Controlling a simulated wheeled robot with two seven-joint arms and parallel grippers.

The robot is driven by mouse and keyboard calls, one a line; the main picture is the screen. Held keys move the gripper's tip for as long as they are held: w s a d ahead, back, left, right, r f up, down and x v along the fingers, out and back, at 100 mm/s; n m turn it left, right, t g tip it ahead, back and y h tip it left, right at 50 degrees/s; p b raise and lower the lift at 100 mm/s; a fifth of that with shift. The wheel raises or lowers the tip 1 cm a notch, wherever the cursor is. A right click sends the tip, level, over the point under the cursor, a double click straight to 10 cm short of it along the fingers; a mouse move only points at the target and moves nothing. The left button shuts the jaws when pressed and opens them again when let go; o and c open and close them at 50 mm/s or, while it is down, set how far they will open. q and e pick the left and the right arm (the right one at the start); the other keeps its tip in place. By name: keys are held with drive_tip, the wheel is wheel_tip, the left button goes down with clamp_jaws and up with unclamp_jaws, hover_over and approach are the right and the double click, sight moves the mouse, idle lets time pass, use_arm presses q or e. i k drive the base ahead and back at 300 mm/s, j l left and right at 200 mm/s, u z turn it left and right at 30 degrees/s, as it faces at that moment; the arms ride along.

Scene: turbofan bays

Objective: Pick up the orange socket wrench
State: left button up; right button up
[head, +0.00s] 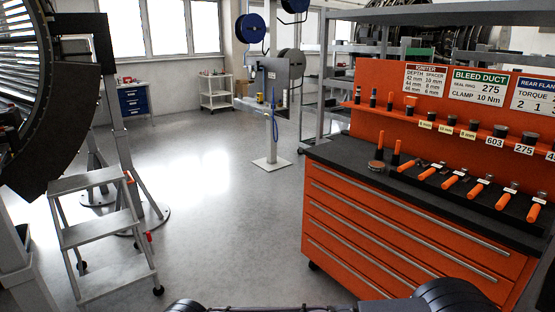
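Several orange-handled tools (478,190) lie in a row on a black tray (470,204) on top of the orange tool cabinet (400,236), at the right. They have small pale labels beside them. They are too small to tell which one is a socket wrench. Two more orange-topped dark tools (396,153) stand upright near the tray's left end. Neither gripper shows; only dark parts of my own arms appear at the bottom edge, well apart from the tools.
The cabinet's orange back panel bears a shelf (455,132) with dark cylinders and signs. A grey step ladder (104,235) and a large engine part (24,95) stand at left. A hose-reel post (272,110) stands farther back. The middle floor is clear.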

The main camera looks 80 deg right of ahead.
sight(508, 193)
drive_tip(key=z, duration=4.2)
drive_tip(key=i+z, duration=0.2)
drive_tip(key=z, duration=0.2)
drive_tip(key=i+j+z, duration=0.15)
drive_tip(key=z, duration=0.25)
drive_tip(key=i+j+z, duration=0.4)
drive_tip(key=i+j, duration=1.5)
drive_tip(key=i, duration=0.1)
